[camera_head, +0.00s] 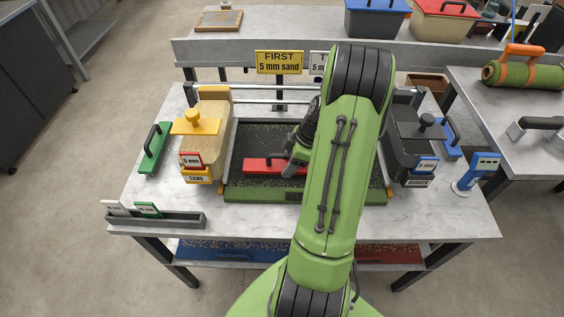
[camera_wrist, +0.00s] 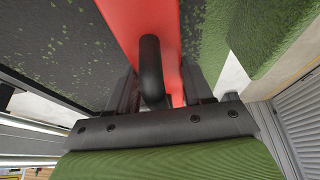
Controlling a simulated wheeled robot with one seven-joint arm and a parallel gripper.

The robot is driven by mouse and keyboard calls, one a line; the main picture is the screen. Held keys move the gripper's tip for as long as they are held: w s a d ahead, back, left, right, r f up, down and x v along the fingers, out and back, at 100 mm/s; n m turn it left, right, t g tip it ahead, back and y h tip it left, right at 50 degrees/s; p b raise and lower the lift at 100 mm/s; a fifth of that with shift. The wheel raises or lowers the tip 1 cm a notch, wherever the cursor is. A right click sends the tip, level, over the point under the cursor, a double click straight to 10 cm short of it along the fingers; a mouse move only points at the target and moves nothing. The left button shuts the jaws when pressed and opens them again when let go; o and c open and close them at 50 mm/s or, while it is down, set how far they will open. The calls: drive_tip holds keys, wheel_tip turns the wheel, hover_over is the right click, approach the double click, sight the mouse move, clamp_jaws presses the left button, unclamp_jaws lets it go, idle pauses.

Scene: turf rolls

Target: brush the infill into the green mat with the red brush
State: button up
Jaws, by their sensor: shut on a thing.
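The red brush (camera_head: 262,166) lies across the green mat (camera_head: 262,193), toward its front. Dark infill (camera_head: 262,138) covers most of the mat, with green specks showing through and bare green along the front edge. My gripper (camera_head: 298,160) is shut on the brush's black handle; my arm hides the right part of the brush and mat. In the wrist view the black handle (camera_wrist: 151,70) stands between my fingers and the red brush body (camera_wrist: 128,20) runs beneath. Dark speckled infill (camera_wrist: 60,45) is on one side and green turf (camera_wrist: 225,45) on the other.
A sand hopper (camera_head: 208,130) stands left of the mat and a dark hopper (camera_head: 408,145) right. A green-backed tool (camera_head: 154,148) is at the left, a blue one (camera_head: 448,140) at the right. A grey tray (camera_head: 155,218) sits at the front left. A metal rail crosses behind the mat.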

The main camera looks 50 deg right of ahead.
drive_tip(key=shift+s+d, duration=0.35)
drive_tip(key=shift+w+a+b, duration=0.4)
drive_tip(key=shift+w+a, duration=0.75)
drive_tip(key=shift+w, duration=0.05)
drive_tip(key=shift+s+d, duration=1.75)
drive_tip(key=shift+s, duration=0.25)
drive_tip(key=shift+s+d, duration=1.8)
drive_tip(key=shift+s, duration=0.15)
drive_tip(key=shift+s+d, duration=1.75)
drive_tip(key=shift+s, duration=0.25)
drive_tip(key=shift+w+a+b, duration=0.5)
drive_tip(key=shift+w+a, duration=0.6)
drive_tip(key=shift+w, duration=0.1)
